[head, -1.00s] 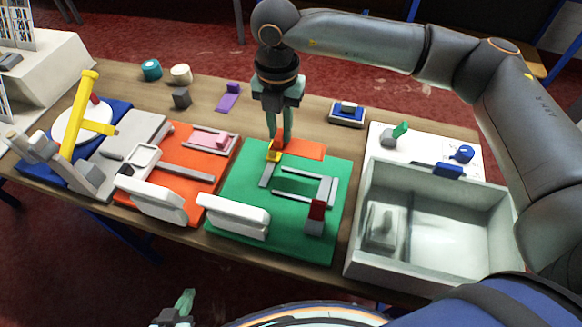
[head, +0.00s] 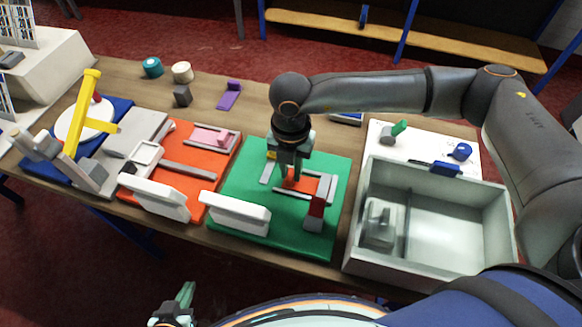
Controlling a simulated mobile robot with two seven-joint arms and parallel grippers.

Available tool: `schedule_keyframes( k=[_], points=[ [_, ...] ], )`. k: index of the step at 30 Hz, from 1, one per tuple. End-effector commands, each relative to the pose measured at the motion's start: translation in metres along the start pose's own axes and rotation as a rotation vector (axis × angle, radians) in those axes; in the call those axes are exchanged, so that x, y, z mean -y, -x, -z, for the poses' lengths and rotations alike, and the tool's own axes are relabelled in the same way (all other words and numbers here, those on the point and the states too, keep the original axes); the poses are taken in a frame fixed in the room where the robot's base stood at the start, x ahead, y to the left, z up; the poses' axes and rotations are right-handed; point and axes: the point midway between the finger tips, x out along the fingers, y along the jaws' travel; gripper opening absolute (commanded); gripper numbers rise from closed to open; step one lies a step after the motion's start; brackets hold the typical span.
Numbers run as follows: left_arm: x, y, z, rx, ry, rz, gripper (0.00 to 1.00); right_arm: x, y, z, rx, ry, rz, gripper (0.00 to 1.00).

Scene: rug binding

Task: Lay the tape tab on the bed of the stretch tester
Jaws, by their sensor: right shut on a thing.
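The orange tape tab (head: 306,182) is in the fingers of my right gripper (head: 286,181). It lies flat over the green stretch tester (head: 240,185), between its grey rails. My gripper hides the tab's left end, and I cannot tell whether the tab touches the bed. The tester has a grey block with a red top (head: 315,208) at its front right and a small yellow part (head: 271,155) at its back left. My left gripper (head: 184,298) hangs at the bottom edge, off the table; its finger gap is unclear.
An orange board with a pink piece (head: 213,137) is left of the tester. A white bar (head: 236,213) stands along the tester's front left. A grey-white open bin (head: 435,235) is close on the right. A purple piece (head: 229,96) lies behind.

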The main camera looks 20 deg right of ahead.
Motion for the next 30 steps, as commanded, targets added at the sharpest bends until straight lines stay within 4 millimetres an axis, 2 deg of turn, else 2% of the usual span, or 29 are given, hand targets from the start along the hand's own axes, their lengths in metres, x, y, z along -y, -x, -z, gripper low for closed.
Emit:
schedule_keyframes(
  k=[2,3,11,18,22,26,30],
  points=[
    [0.000,-0.003,-0.003,-0.001,0.000,0.000,0.00,0.000,-0.004,0.000,0.000,0.000,0.000,0.00],
    [0.000,-0.002,-0.002,0.000,0.000,0.000,0.00,0.000,-0.003,0.000,0.000,0.001,0.000,0.23],
    [0.000,-0.002,-0.002,-0.001,0.000,0.000,0.00,0.000,-0.002,0.000,0.000,0.001,0.000,0.51],
    [0.000,-0.001,-0.001,-0.001,0.000,0.000,0.00,0.000,-0.001,0.000,0.000,0.001,0.000,0.51],
    [0.000,0.000,0.001,-0.002,0.000,0.000,0.00,-0.001,0.006,0.000,0.001,0.001,-0.002,0.51],
    [0.000,-0.002,-0.001,-0.002,0.000,0.000,0.00,-0.001,0.029,-0.001,0.002,0.001,-0.005,0.51],
    [0.000,-0.003,-0.003,-0.002,0.000,0.000,0.00,-0.001,0.061,-0.001,0.004,0.000,-0.005,0.51]
  ],
)
